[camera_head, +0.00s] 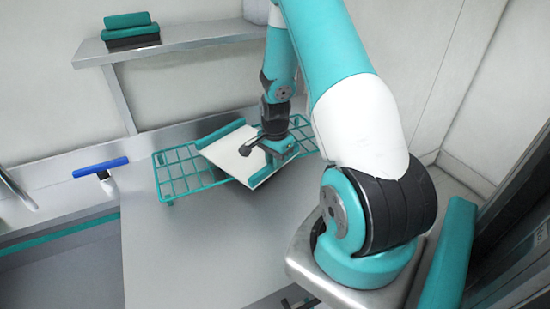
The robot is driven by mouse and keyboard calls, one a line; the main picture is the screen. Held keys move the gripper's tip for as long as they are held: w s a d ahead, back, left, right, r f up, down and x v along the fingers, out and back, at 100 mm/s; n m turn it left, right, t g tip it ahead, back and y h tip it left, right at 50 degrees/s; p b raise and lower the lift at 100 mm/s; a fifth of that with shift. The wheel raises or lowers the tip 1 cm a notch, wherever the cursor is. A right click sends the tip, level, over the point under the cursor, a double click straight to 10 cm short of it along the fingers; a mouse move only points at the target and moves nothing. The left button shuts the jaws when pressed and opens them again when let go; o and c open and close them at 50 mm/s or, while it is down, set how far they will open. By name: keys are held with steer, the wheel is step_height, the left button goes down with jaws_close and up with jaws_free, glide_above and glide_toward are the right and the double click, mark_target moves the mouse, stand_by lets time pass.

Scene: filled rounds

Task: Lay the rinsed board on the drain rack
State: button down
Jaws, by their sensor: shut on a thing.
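The board (235,150) is a thin cream-white panel, tilted in the picture, over the middle of the drain rack. The drain rack (178,172) is a teal wire grid on the grey counter, and it shows to the left and right of the board. My gripper (272,158) is at the board's right side and shut on it. The fingertips are partly hidden by the gripper body. I cannot tell whether the board's underside touches the rack wires.
A blue-headed squeegee or brush (101,168) is at the sink edge on the left, near a metal tap (18,190). A wall shelf (170,42) holds folded dark and teal cloths (131,30). The counter (185,245) in front of the rack is clear.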

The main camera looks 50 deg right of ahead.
steer(key=shift+f, duration=0.2)
steer(key=c, duration=1.1)
jaws_free()
steer(key=shift+r, duration=0.1)
steer(key=shift+o, duration=0.2)
step_height(320, 180, up, 11)
steer(key=b, duration=0.3)
steer(key=w+a+r+n+t+y, duration=0.1)
steer(key=a+r+n, duration=0.25)
steer(key=a, duration=0.35)
steer(key=a+r+n, duration=0.3)
steer(key=a+n, duration=0.1)
steer(key=a, duration=0.3)
steer(key=s+a+r+n+y, duration=0.1)
steer(key=s+a+r+n, duration=0.2)
steer(key=s+a+n, duration=0.5)
steer(key=s+a+r+n+g+y, duration=0.1)
steer(key=s+a+r+n, duration=0.3)
steer(key=s+a+n, duration=0.4)
steer(key=a+n+y, duration=0.1)
steer(key=a+n, duration=0.1)
steer(key=a, duration=0.4)
steer(key=shift+a, duration=0.3)
steer(key=shift+s, duration=0.1)
